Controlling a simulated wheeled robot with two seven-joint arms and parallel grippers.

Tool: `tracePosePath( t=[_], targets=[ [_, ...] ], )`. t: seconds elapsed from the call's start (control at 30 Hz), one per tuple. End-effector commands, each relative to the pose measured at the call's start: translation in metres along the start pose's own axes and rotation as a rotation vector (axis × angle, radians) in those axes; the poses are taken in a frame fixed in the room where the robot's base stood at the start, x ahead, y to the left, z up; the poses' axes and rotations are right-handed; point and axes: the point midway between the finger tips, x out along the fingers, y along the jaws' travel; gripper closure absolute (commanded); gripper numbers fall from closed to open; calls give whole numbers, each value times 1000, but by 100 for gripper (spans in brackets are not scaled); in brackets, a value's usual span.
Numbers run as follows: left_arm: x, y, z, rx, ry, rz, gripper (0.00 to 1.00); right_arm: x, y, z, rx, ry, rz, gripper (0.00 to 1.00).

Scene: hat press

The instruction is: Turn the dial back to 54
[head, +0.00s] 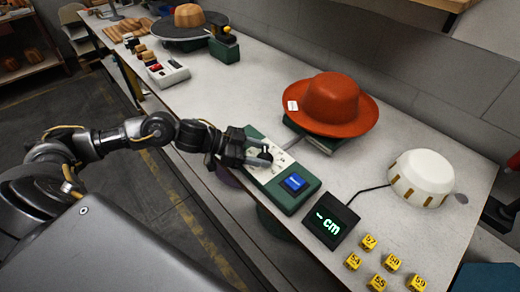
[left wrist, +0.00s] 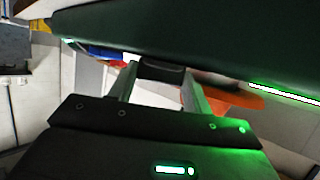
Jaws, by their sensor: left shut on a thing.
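The green control box (head: 306,194) with a pale top plate and a blue button (head: 294,183) lies on the bench. My left gripper (head: 264,156) is over the pale plate, shut on the dial, which it mostly hides. In the left wrist view a dark knob (left wrist: 160,72) sits between the two fingers, against the dark green box (left wrist: 190,35). The scale and the dial's reading cannot be made out. A black display (head: 330,220) beside the box shows a green dash and "cm". My right gripper is not seen.
An orange hat (head: 332,104) stands on a green base behind the box. A white round block (head: 420,178) is cabled to the display. Several yellow number tags (head: 352,261) lie at the front right. A black-brimmed hat (head: 188,28) and a white switch box (head: 167,72) are farther back.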

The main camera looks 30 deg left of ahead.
Motion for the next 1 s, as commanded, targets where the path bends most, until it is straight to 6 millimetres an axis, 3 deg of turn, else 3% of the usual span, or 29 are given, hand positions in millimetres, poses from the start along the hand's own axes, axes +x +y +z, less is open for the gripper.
tracePosePath(
  t=[0.17, 0.43, 1.0],
  targets=[
    [-2, 5, -5, -60, -1, -121, 74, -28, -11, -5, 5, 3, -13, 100],
    [0, 8, -5, -161, 1, -359, 74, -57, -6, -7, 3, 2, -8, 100],
    [5, 12, -2, -337, 2, -780, 74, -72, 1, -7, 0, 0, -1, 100]
  ],
)
